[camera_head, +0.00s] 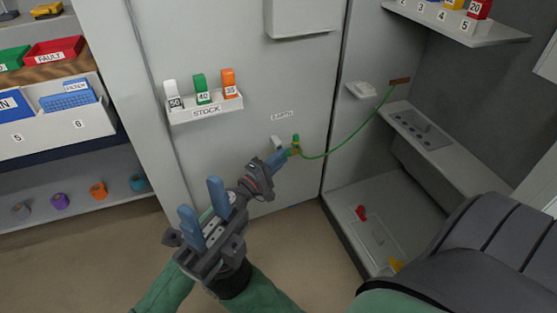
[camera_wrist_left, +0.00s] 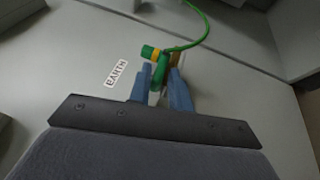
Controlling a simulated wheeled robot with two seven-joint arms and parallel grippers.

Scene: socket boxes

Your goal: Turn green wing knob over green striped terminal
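The green wing knob (camera_wrist_left: 159,76) is on the cabinet panel beside the "EARTH" label (camera_wrist_left: 116,74). Next to it is the green and yellow striped terminal (camera_wrist_left: 150,53), which also shows in the head view (camera_head: 296,146). A green wire (camera_wrist_left: 200,35) runs from there. My left gripper (camera_head: 284,157) is at the panel, its two blue fingers on either side of the knob and seemingly touching it; the fingers partly hide it. My right gripper (camera_head: 203,209) is open and empty, in front of the panel, fingers up.
A stock rack (camera_head: 206,108) with white, green and orange pieces is fixed to the panel at upper left. Shelves with bins (camera_head: 70,125) stand far left. A ledge (camera_head: 430,145) and an open bay (camera_head: 375,235) lie to the right.

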